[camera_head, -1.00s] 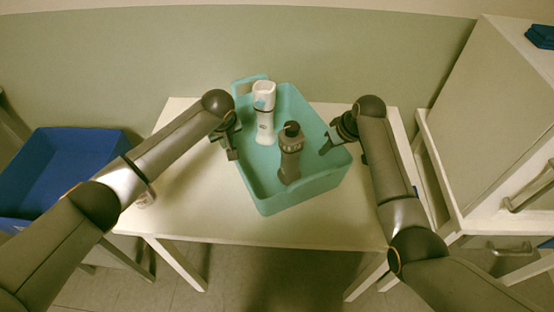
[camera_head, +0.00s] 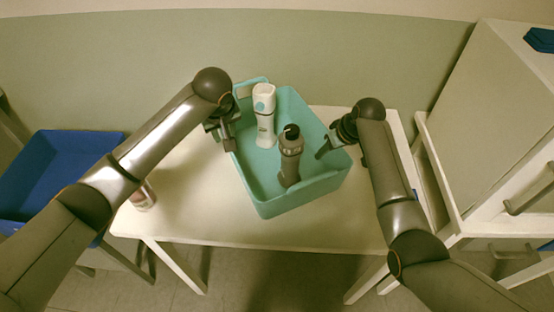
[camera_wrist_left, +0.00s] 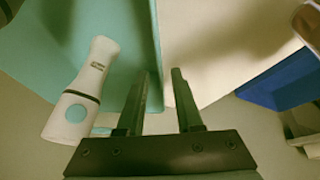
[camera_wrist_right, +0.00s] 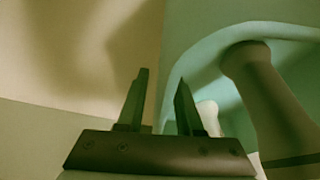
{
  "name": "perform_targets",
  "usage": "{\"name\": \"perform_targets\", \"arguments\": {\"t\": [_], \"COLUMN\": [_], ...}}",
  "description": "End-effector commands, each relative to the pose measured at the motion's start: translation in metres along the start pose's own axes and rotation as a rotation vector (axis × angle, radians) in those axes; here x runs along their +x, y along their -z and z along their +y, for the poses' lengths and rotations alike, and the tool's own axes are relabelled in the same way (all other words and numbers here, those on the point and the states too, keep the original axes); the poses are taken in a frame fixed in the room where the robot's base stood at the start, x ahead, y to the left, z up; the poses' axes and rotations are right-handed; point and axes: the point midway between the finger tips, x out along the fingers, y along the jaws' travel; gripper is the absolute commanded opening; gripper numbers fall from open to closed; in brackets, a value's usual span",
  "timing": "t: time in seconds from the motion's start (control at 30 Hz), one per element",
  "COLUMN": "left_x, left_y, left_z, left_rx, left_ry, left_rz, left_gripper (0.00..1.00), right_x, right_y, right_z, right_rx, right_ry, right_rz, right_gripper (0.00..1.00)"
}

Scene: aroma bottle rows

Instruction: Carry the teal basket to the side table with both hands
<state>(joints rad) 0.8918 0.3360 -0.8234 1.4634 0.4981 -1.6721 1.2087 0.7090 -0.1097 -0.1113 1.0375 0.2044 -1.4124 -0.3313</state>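The teal basket (camera_head: 318,192) stands on a pale table (camera_head: 190,220). It holds an upright white bottle (camera_head: 264,118) with a teal spot and an upright grey bottle (camera_head: 290,158) with a dark cap. My left gripper (camera_head: 229,143) is at the basket's left wall; in the left wrist view its open fingers (camera_wrist_left: 160,100) stand either side of the basket wall (camera_wrist_left: 143,40). My right gripper (camera_head: 324,152) is at the right wall; in the right wrist view its open fingers (camera_wrist_right: 160,100) stand either side of the rim. I cannot tell whether any finger touches it.
A small can (camera_head: 143,196) stands on the table's left edge, partly behind my left arm. A blue bin (camera_head: 60,170) is at the left. A white cabinet (camera_head: 495,120) stands close at the right. The table's front left is clear.

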Motion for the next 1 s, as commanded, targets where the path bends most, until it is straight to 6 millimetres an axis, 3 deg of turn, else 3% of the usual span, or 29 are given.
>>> {"name": "perform_targets", "arguments": {"t": [0.2, 0.47, 1.0], "left_x": [-0.032, -0.039, -0.039], "left_y": [0.0, 0.0, 0.0], "left_z": [0.0, -0.001, -0.001], "left_rx": [0.0, 0.0, 0.0], "left_ry": [-0.001, 0.001, 0.001], "left_rz": [0.001, 0.0, 0.0], "left_gripper": [0.35, 0.35, 0.35], "right_x": [0.0, -0.012, -0.107], "right_y": [0.0, 0.001, 0.001], "right_z": [0.0, 0.001, 0.0], "right_rx": [0.0, 0.0, -0.001], "right_ry": [0.0, -0.002, -0.001], "right_rz": [0.0, 0.002, 0.003], "right_gripper": [0.35, 0.35, 0.35]}}
